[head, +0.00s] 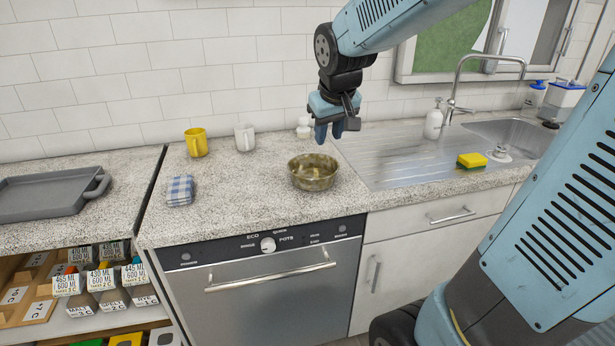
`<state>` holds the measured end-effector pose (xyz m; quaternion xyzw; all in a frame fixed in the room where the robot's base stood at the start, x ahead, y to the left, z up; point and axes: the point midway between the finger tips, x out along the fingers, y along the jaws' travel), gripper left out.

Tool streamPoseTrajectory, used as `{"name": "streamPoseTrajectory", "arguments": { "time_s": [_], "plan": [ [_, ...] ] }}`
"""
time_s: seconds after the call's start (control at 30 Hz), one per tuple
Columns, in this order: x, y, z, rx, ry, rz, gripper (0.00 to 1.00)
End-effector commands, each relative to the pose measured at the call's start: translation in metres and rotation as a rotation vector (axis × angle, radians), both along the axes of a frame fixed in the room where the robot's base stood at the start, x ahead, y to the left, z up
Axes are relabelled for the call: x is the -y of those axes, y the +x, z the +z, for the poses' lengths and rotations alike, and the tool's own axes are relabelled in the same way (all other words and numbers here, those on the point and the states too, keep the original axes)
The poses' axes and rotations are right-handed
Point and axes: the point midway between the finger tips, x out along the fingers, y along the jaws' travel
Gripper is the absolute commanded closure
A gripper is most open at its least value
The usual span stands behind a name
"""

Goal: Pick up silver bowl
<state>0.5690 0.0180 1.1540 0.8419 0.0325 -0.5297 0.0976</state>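The silver bowl (313,183) stands upright on the speckled counter, just left of the steel sink drainer. Its metal looks brownish and reflective, and it seems empty. My gripper (334,130) hangs above and behind the bowl, slightly to its right, pointing down. It is apart from the bowl.
A yellow mug (196,142), a white mug (245,138) and a folded checked cloth (180,190) stand left of the bowl. A soap bottle (433,122), a yellow sponge (471,160) and a tap (460,85) are at the right. A grey tray (45,196) lies far left.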

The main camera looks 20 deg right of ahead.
Motion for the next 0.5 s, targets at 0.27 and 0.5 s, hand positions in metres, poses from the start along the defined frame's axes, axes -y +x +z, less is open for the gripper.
{"name": "streamPoseTrajectory", "arguments": {
  "time_s": [0.27, 0.5],
  "plan": [
    [-0.030, 0.078, -0.042, -0.023, -0.040, 0.091, 0.66],
    [-0.051, 0.118, -0.073, -0.031, -0.055, 0.145, 0.66]
  ]
}}
